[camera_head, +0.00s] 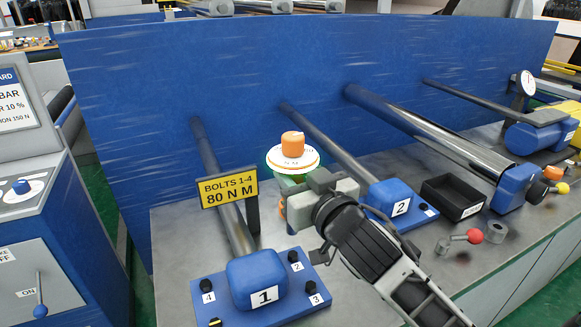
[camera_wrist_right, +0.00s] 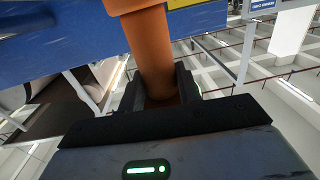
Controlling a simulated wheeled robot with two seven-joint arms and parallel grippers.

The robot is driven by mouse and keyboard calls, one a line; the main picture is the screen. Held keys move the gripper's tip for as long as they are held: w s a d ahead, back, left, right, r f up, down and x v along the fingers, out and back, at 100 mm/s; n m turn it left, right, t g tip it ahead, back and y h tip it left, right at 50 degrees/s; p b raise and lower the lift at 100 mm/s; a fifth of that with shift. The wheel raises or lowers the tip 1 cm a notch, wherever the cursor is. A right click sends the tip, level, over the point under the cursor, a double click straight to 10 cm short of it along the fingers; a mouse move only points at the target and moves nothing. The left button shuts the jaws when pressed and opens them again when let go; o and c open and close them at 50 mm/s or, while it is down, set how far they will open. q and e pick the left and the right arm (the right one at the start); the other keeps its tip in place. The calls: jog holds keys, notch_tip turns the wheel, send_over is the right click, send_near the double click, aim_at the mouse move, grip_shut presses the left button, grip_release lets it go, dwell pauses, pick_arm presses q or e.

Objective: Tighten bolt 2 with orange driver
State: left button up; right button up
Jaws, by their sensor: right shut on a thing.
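The orange driver (camera_head: 292,144) stands roughly upright in the head view, with an orange knob above a pale round disc. My right gripper (camera_head: 300,200) is shut on it below the disc. In the right wrist view the orange shaft (camera_wrist_right: 152,52) sits between the jaws. My left gripper is not in view.
A yellow "BOLTS 1-4, 80 N M" sign (camera_head: 229,190) stands left of the driver. Block 2 (camera_head: 390,198), a black bin (camera_head: 453,196) and a red-knobbed part (camera_head: 474,236) are to the right. A blue panel (camera_head: 240,90) with rods closes off the back.

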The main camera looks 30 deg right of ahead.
jog(key=shift+s+f, duration=0.1)
jog(key=shift+f, duration=0.4)
notch_tip(320, 180, down, 4)
jog(key=b, duration=0.3)
jog(key=shift+f+b, duration=0.85)
pick_arm(q)
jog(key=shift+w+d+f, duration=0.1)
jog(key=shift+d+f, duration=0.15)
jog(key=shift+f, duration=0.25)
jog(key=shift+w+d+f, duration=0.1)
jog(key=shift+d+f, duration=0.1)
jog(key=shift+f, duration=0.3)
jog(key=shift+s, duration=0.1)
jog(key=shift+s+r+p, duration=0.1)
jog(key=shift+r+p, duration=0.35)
jog(key=shift+p, duration=0.2)
pick_arm(e)
jog(key=shift+r, duration=0.5)
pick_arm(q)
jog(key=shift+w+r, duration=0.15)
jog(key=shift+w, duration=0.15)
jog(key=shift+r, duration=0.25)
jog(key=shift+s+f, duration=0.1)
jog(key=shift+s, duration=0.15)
